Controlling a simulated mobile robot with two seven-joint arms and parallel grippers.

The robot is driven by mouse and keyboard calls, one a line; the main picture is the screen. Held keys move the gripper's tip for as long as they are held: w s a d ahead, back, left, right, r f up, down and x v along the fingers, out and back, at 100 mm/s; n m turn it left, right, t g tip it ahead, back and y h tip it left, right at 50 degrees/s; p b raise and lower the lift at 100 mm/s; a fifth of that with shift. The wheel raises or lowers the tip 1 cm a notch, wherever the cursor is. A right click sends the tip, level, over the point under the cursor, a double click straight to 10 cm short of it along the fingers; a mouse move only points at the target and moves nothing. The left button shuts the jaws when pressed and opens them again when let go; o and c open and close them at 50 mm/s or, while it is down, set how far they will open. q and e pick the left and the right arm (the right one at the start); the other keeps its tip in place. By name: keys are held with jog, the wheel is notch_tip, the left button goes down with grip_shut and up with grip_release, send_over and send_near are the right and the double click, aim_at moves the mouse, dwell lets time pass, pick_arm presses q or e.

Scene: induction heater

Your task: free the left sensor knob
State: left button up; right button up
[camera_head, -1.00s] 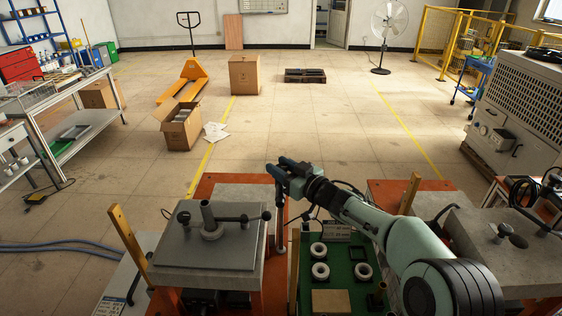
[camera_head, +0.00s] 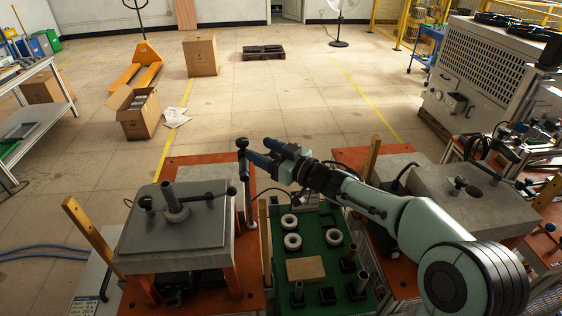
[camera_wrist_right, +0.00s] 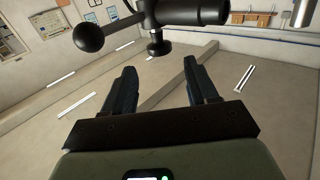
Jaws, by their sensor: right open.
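The left sensor stand (camera_head: 250,205) is a slim upright post at the right edge of the left heater. Its black head (camera_head: 242,146) with a dark knob is near its top. My right gripper (camera_head: 259,152) is open and empty, its fingers pointing left close to this head. In the right wrist view, a black knob (camera_wrist_right: 158,47) hangs under a dark horizontal body with a ball-ended handle (camera_wrist_right: 89,37), just beyond the gap between the open fingers (camera_wrist_right: 161,78). No contact shows. My left gripper is out of view.
The left heater's grey plate (camera_head: 140,237) carries an upright post and a ball-ended lever. A green tray (camera_head: 335,286) with white rings and a brown block lies below my right arm. The right heater (camera_head: 450,190) stands beside the arm. Open floor lies beyond.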

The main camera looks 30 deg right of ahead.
jog(key=v, duration=0.6)
jog(key=shift+a, duration=0.1)
dwell(0.4)
